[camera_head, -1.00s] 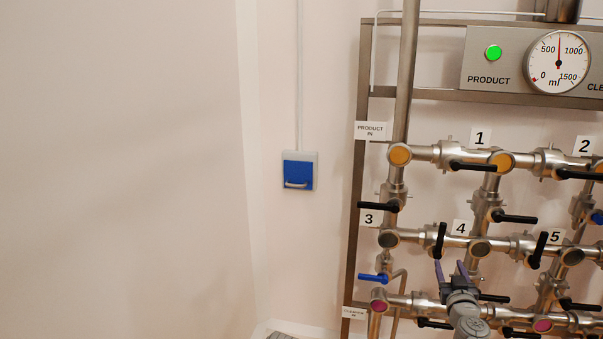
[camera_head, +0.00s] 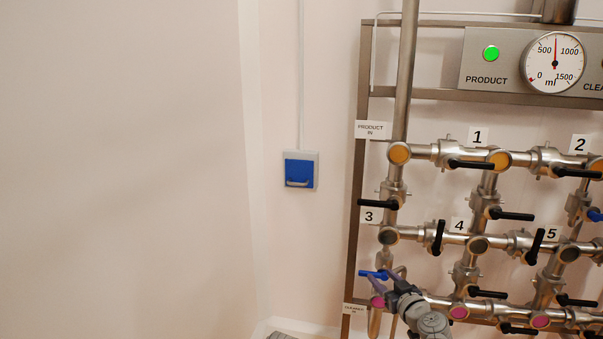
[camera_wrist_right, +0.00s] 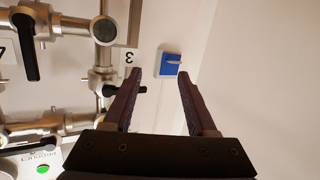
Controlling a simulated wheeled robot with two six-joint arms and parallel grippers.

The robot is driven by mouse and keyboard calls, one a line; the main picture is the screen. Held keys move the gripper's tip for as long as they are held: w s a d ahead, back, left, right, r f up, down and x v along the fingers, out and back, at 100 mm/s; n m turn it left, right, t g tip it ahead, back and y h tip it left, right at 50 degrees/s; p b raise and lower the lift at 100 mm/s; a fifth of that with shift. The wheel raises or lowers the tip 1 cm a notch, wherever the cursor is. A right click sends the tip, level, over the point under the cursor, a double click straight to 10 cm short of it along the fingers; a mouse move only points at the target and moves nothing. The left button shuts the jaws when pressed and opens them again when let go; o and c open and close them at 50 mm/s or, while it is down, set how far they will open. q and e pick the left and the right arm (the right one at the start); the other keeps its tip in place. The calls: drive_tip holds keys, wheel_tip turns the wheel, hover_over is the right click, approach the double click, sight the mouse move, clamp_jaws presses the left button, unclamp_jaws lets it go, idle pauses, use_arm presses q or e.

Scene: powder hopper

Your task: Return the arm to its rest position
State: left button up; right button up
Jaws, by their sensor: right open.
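My right gripper (camera_head: 381,278) is at the lower middle of the head view, in front of the lower left part of the pipe rack (camera_head: 352,230). Its two dark purple fingers point up and to the left, open with nothing between them. They overlap a blue valve handle (camera_head: 372,274) in the picture; I cannot tell whether they touch it. In the right wrist view the fingers (camera_wrist_right: 159,74) stand wide apart and empty, with pipes to the left. My left gripper is not in view.
The rack carries several steel valves with black handles and number labels. A panel (camera_head: 477,75) with a green lamp (camera_head: 491,54) and a dial gauge (camera_head: 553,63) sits above. A blue wall box (camera_head: 299,170) hangs left of the rack. The far left is bare wall.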

drive_tip(key=s+a+f+n+g+y, duration=0.1)
drive_tip(key=s+a+f+n+g, duration=0.1)
drive_tip(key=s+a+f+g, duration=0.55)
drive_tip(key=s+a+f+n+g+y, duration=0.1)
drive_tip(key=s+a+f+g+y, duration=0.2)
drive_tip(key=a, duration=0.7)
drive_tip(key=s+f+m+g+h, duration=0.1)
drive_tip(key=s+f+g+h, duration=0.1)
drive_tip(key=s, duration=0.5)
drive_tip(key=s+d+f+m+g+h, duration=0.1)
drive_tip(key=s+f+g+h, duration=0.2)
drive_tip(key=s+h, duration=0.4)
drive_tip(key=shift+s+d+f+m+p, duration=0.25)
drive_tip(key=shift+s+f+m+p, duration=0.15)
drive_tip(key=shift+f, duration=0.5)
drive_tip(key=shift+g, duration=0.25)
